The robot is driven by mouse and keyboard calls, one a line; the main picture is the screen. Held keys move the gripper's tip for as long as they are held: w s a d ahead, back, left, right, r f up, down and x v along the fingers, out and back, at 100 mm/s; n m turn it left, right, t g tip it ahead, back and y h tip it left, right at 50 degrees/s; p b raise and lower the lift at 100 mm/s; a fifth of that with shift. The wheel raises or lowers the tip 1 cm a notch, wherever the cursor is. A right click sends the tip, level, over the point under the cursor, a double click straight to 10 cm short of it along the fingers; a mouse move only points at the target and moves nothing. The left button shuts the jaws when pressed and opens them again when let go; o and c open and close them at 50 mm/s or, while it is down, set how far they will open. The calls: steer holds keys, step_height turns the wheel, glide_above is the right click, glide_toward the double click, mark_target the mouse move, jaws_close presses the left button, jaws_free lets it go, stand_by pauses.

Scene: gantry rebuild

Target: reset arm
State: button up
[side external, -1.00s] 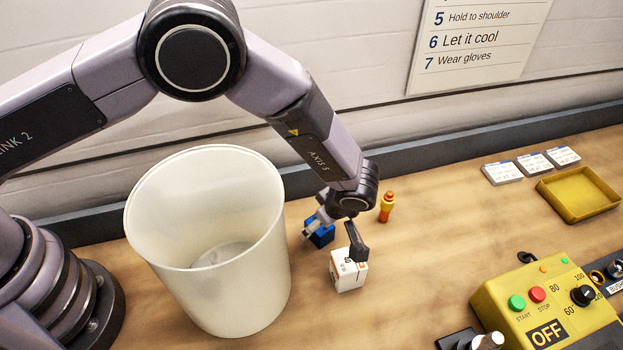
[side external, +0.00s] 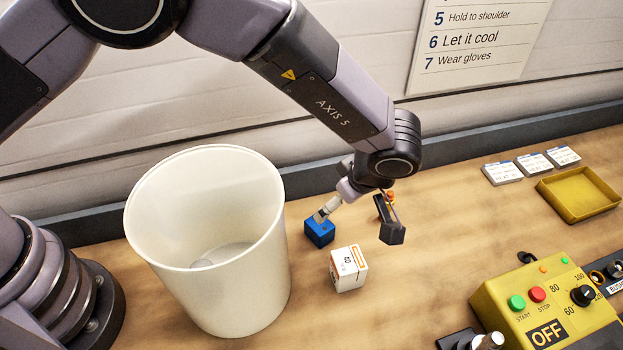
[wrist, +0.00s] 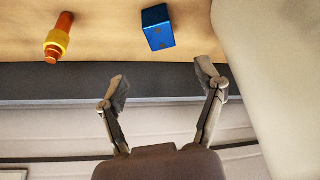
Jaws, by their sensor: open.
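My gripper (side external: 357,221) is open and empty, its two fingers spread wide above the table. It also shows in the wrist view (wrist: 162,85), with nothing between the fingers. In the side view it hangs above and behind the white box (side external: 348,269) with orange and black print, which sits on the table apart from it. One finger overlaps a blue block (side external: 320,234) in the picture; the wrist view shows the blue block (wrist: 157,27) apart from both fingertips.
A tall cream bin (side external: 210,245) stands left of the blocks. An orange and yellow peg-like piece (wrist: 58,38) is partly hidden behind my gripper in the side view. A yellow control box (side external: 545,305), a yellow tray (side external: 578,194) and several cards (side external: 533,165) are at right. A wall closes the back.

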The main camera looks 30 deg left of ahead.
steer(key=s+a+r+m+t+h, duration=0.1)
steer(key=a+r+m, duration=0.4)
steer(key=a+r, duration=0.6)
steer(key=s+a+r+m+h, duration=0.1)
steer(key=a+r+m, duration=0.3)
steer(key=a+r, duration=0.65)
steer(key=s+a+r+m+t+h, duration=0.1)
steer(key=s+a+r+m, duration=0.1)
steer(key=s+a, duration=0.4)
steer(key=s+a+r+m+t+h, duration=0.1)
steer(key=s+a+r, duration=0.4)
steer(key=s, duration=0.7)
steer(key=shift+s+a+m+t, duration=0.4)
steer(key=shift+a+m, duration=0.3)
steer(key=shift+a, duration=0.2)
